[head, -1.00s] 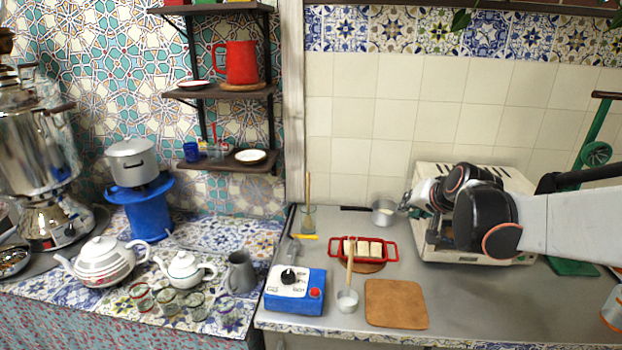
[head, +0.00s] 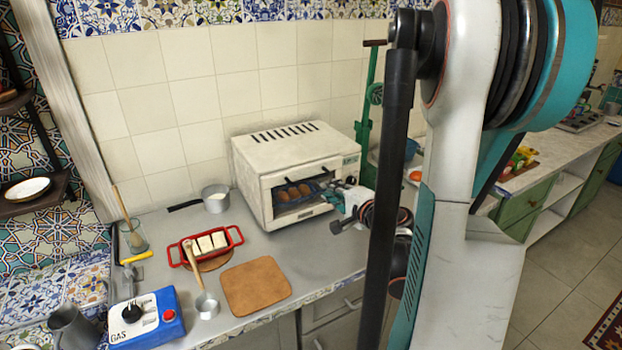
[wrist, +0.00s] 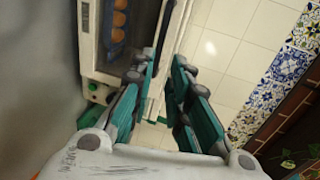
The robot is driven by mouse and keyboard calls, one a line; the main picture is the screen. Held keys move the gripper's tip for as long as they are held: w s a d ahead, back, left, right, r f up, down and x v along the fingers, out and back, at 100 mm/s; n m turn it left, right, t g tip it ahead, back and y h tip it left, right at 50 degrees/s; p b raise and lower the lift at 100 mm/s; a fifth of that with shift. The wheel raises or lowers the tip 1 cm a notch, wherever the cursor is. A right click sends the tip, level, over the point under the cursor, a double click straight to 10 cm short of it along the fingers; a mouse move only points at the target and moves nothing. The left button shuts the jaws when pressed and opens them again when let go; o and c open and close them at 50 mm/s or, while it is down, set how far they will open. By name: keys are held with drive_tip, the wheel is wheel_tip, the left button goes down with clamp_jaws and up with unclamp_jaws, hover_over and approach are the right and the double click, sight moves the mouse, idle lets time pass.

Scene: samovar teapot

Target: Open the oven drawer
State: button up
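The white oven (head: 262,188) stands on the counter against the tiled wall, its front window area showing several brown rolls (head: 292,191) inside. I cannot tell whether this front is closed glass or open. My gripper (head: 338,190) is at the right side of the oven front, close to it; its fingertips are small and partly hidden there.
A wooden board (head: 255,286), a red tray with white blocks (head: 206,246), a ladle (head: 206,302) and a small pot (head: 215,199) sit left of and before the oven. A green stand (head: 370,120) is behind its right side. My arm hides the counter's right part.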

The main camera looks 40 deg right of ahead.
sight(312, 178)
drive_tip(key=b+x, duration=0.2)
drive_tip(key=x, duration=1)
drive_tip(key=shift+w+a+f, duration=0.1)
drive_tip(key=shift+w, duration=0.15)
clamp_jaws()
